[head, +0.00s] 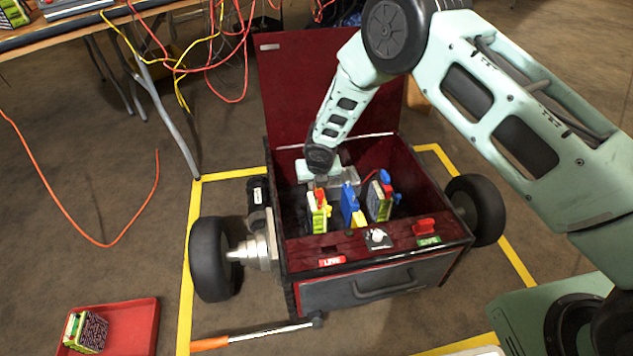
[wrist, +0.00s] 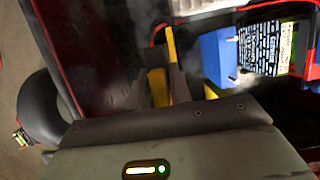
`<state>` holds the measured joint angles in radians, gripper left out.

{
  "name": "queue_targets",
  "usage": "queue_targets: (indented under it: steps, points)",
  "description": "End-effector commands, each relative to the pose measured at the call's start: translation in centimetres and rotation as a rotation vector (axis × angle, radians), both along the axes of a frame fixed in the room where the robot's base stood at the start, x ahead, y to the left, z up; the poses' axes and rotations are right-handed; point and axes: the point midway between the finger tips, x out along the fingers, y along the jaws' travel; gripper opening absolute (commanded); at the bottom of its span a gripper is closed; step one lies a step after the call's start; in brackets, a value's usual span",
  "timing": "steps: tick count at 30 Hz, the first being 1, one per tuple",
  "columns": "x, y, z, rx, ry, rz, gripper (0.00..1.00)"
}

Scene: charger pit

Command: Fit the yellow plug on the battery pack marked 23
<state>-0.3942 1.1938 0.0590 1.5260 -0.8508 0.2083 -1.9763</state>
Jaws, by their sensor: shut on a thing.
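My gripper (head: 335,183) reaches down into the open dark red cart (head: 435,235). In the wrist view my gripper (wrist: 160,88) is shut on a narrow yellow thing (wrist: 157,84); its shape is mostly hidden, so I cannot confirm that it is the yellow plug. Below the gripper in the head view stand a left battery pack (head: 317,213) with red on top, a blue piece (head: 348,199) with yellow at its foot, and a right pack (head: 379,202) with blue beside it. The right pack's dark label (wrist: 262,48) shows in the wrist view. I cannot read a 23.
The cart's front ledge has a red LIVE label (head: 331,261), a knob (head: 377,236), a red switch (head: 425,226) and a green label (head: 429,241). A red tray (head: 135,325) with a pack lies front left. An orange-handled bar (head: 255,335) lies before the cart.

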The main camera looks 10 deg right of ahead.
Motion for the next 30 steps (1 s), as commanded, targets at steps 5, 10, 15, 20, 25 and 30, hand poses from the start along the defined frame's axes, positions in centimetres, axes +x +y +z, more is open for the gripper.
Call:
queue_targets:
  steps: [5,10,15,20,25,30]
  points:
    - [0.0,0.0,-0.4,0.000,0.000,0.000,0.00]
    - [0.0,0.0,-0.7,0.000,-0.001,0.000,0.00]
    - [0.0,0.0,-1.0,0.000,-0.001,0.000,0.00]
    - [0.0,0.0,-1.3,0.000,0.000,0.000,0.00]
    - [0.0,0.0,-1.7,0.000,0.000,0.001,0.00]
    - [0.0,0.0,-2.0,0.000,0.000,0.001,0.00]
